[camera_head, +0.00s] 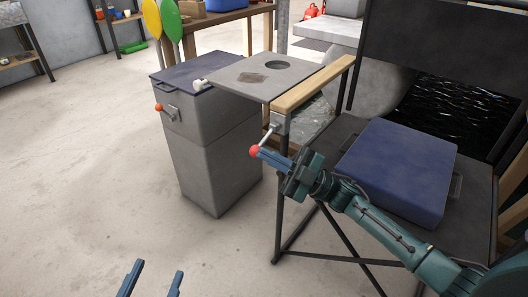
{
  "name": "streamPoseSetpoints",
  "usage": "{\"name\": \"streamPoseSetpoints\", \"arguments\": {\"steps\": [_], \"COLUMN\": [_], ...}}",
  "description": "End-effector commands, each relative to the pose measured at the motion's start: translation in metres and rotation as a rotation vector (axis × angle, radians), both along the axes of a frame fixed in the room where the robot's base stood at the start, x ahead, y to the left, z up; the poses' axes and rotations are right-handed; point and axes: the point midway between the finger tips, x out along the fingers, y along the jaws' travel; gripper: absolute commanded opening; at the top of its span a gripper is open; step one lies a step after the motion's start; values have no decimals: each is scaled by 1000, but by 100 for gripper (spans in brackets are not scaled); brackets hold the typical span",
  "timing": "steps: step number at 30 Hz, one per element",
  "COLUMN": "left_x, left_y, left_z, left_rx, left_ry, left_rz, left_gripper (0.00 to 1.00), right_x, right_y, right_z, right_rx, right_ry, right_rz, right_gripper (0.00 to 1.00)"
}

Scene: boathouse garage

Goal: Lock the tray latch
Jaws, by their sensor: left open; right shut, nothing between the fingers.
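The tray (250,71) is a flat grey plate with a round hole and a wooden bar (314,83) along its right side. Under its near corner, a latch (279,124) has a thin metal lever running down to a red ball knob (254,150). My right gripper (263,154) is shut and empty, its fingertips right at the knob; I cannot tell whether they touch it. My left gripper (152,282) is open and empty at the bottom edge, over the floor and well away from the tray. I cannot tell whether the latch is engaged.
A grey bin (212,138) with a dark lid and an orange-red knob (158,107) stands left of the tray. A blue case (398,165) lies on the dark bench at right, behind my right arm. Green and yellow paddles (172,22) stand behind. The floor at left is clear.

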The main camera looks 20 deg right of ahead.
Motion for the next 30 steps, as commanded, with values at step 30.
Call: {"name": "streamPoseSetpoints", "arguments": {"steps": [30], "left_x": [3], "left_y": [1], "left_z": [6], "left_rx": [-1], "left_ry": [5], "left_rz": [5], "left_gripper": [51], "right_x": [-32], "right_y": [-62], "right_z": [-43], "right_rx": [0], "right_ry": [3], "right_rz": [0], "right_gripper": [0]}}
